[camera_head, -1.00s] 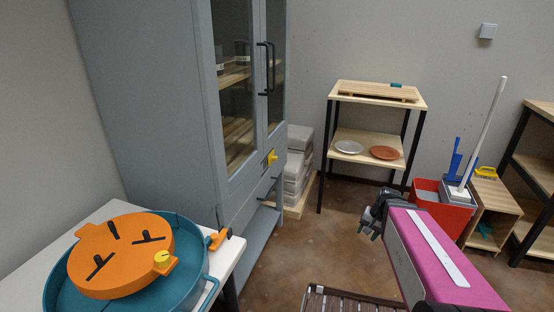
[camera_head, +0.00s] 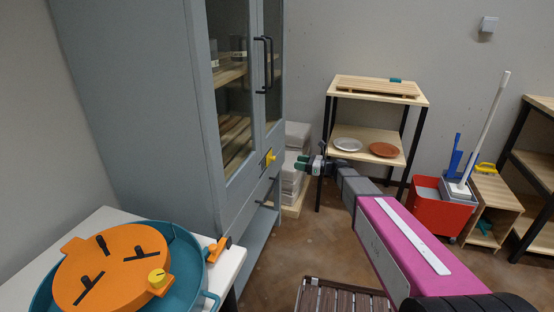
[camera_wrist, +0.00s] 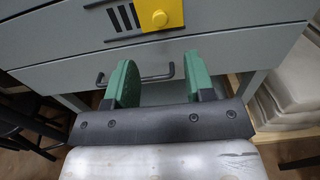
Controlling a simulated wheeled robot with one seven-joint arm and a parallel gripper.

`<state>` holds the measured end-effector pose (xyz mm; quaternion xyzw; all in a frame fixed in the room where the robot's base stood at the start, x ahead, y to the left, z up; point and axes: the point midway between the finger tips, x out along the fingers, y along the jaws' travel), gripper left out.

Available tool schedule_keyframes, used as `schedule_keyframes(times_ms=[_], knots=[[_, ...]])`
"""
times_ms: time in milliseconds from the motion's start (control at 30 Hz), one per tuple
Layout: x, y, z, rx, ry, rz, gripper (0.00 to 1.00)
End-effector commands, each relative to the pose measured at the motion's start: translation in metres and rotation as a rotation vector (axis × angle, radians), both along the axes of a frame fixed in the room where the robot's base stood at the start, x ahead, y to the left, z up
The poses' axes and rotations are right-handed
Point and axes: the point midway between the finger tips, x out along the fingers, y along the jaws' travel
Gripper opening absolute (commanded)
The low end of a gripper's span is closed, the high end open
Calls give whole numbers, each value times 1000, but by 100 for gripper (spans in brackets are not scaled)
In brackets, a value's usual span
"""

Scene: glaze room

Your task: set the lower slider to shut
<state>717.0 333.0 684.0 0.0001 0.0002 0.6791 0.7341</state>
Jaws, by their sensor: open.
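A yellow slider (camera_head: 269,158) with a round knob sits on the front of the grey cabinet (camera_head: 130,100), below its glass doors. In the wrist view the yellow slider (camera_wrist: 158,16) is at the top edge, cut off above. Several dark upright slots (camera_wrist: 124,17) show uncovered to its left. I see only this one slider and cannot tell if another is above it. My gripper (camera_head: 312,163) is in front of the cabinet, to the right of the slider. In the wrist view its green fingers (camera_wrist: 158,84) are apart and empty, below the slider and not touching it.
A black drawer handle (camera_wrist: 135,80) shows behind my fingers. Grey stacked blocks (camera_head: 292,170) stand beside the cabinet. A shelf (camera_head: 375,90) with plates and a red bucket (camera_head: 440,212) are farther right. A white table (camera_head: 226,262) with an orange-lidded teal tub is at left.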

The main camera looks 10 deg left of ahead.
Motion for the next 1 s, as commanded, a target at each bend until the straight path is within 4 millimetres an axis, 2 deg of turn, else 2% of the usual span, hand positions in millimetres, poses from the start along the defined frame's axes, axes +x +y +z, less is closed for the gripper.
schedule_keyframes(times_ms=[167, 600, 800, 1000], knots=[[2, 18, 0, 2, 2, 1, 49], [8, 89, 0, 1, 0, 1, 49], [8, 104, 0, 0, 0, -1, 49], [8, 106, 0, 0, 0, -1, 49]])
